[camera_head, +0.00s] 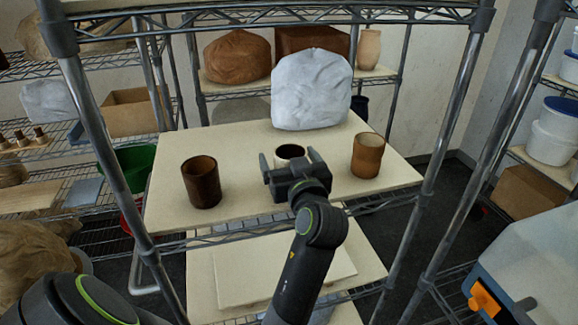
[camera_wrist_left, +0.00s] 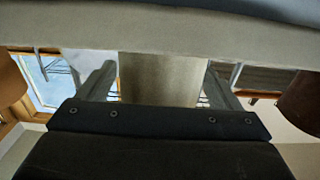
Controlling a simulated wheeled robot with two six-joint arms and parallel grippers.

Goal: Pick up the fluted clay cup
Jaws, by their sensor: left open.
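Three cups stand upright on the pale board of the rack shelf: a dark brown cup (camera_head: 202,184) at left, a pale cup with a dark inside (camera_head: 290,152) in the middle, and a reddish-brown cup (camera_head: 367,156) at right. I cannot tell for sure which is fluted. My left gripper (camera_head: 290,164) is open in front of the middle cup and hides its lower part. In the left wrist view the middle cup (camera_wrist_left: 160,80) shows between the two open fingers (camera_wrist_left: 160,84); I cannot tell whether they touch it. My right gripper is not in view.
A white wrapped block (camera_head: 312,90) stands behind the cups. Metal rack posts (camera_head: 103,130) rise on both sides, and a wire shelf edge (camera_head: 300,12) runs above. The board (camera_head: 240,190) is bare between the left and middle cups.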

